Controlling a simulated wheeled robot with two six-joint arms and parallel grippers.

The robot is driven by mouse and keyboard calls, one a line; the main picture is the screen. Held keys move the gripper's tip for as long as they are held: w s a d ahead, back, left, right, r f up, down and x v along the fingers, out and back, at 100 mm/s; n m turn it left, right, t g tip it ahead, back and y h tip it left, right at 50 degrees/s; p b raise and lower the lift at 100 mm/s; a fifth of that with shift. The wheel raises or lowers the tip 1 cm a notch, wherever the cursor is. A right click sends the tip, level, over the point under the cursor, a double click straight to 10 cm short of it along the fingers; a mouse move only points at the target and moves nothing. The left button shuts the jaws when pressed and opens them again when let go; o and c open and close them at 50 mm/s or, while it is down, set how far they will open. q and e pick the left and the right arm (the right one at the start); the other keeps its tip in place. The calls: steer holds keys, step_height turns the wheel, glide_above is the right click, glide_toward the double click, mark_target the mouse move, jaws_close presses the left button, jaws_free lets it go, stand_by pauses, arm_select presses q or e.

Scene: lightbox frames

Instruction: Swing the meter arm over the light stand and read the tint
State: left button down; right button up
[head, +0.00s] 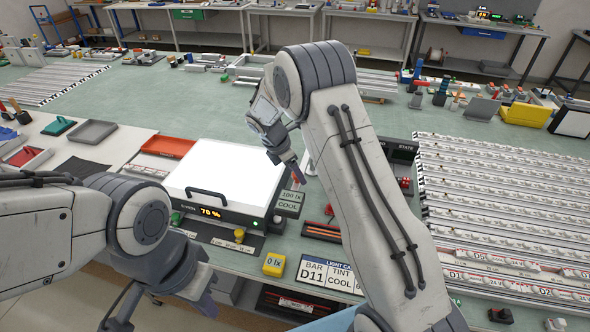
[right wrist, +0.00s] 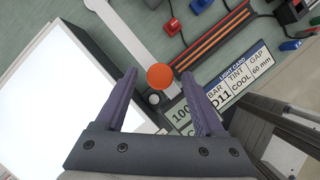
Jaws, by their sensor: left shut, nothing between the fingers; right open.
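The light stand (head: 235,165) is a box with a bright white top, a dark handle and a display reading 70 %. It glows at left in the right wrist view (right wrist: 50,100). The meter arm (right wrist: 137,35) is a pale flat bar with a round orange knob (right wrist: 160,77), lying beside the light stand. My right gripper (right wrist: 158,76) is open, its fingers on either side of the knob; contact cannot be told. In the head view my right gripper (head: 299,177) is by the stand's right edge. My left gripper (head: 203,298) is shut and empty at lower left.
A tint sign (head: 290,198) reads 100 lx COOL. A light card (head: 328,273) reads BAR D11, TINT COOL. A yellow 0 lx block (head: 274,264) stands at the front. Racks of light bars (head: 500,190) fill the right. The green table (head: 190,95) is clear behind the stand.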

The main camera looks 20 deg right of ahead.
jaws_close()
stand_by(1.4)
